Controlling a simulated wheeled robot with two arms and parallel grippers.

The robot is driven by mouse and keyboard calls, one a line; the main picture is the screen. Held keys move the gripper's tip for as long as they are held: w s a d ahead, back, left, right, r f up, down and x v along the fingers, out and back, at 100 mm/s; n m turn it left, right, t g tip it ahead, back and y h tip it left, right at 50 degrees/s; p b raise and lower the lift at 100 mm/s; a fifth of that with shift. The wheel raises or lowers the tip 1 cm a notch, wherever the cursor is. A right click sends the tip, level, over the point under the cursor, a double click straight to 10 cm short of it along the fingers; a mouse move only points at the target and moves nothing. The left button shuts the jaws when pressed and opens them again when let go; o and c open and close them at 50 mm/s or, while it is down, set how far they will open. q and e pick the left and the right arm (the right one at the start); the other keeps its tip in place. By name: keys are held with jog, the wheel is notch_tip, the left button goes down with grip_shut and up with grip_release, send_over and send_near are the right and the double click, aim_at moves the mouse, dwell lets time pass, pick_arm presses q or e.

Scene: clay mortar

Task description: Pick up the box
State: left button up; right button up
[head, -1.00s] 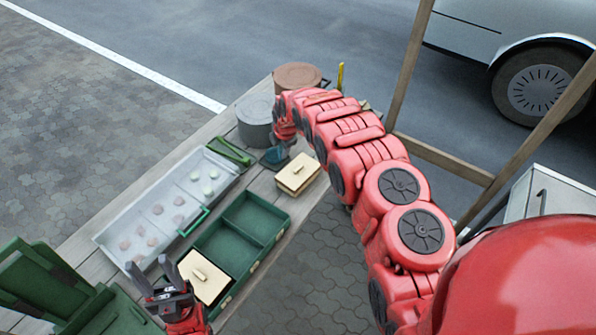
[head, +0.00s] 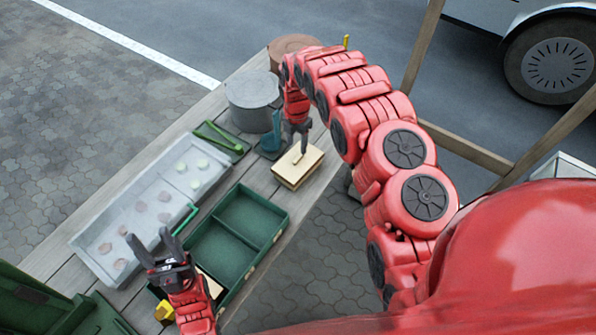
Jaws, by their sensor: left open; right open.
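A cream wooden box (head: 296,172) with a small handle on its lid sits on the grey plank table by its right edge. My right gripper (head: 299,146) is right over this box, pointing down with its fingers at the handle. It is open; whether the fingers touch the handle is hard to tell. A second cream box (head: 211,286) lies in the near compartment of the green divided crate (head: 237,290), mostly hidden by my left arm. My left gripper (head: 151,240) is open and empty, above the table between the crate and the grey tray.
A long grey tray (head: 103,236) holds several pink and pale discs. The crate's other compartments are empty. A yellow object (head: 165,310) shows near my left arm.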

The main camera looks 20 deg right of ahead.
aim_at(298, 158)
jog(key=shift+s+a+f, duration=0.15)
jog(key=shift+s+f, duration=0.05)
jog(key=shift+f, duration=0.4)
jog(key=f+b, duration=0.1)
jog(key=f, duration=0.2)
jog(key=f+b, duration=0.1)
jog(key=f, duration=0.1)
jog(key=shift+w+d+b, duration=0.15)
jog(key=shift+d+b, duration=0.15)
jog(key=shift+b, duration=0.05)
jog(key=shift+r, duration=0.2)
jog(key=shift+c, duration=0.3)
grip_shut()
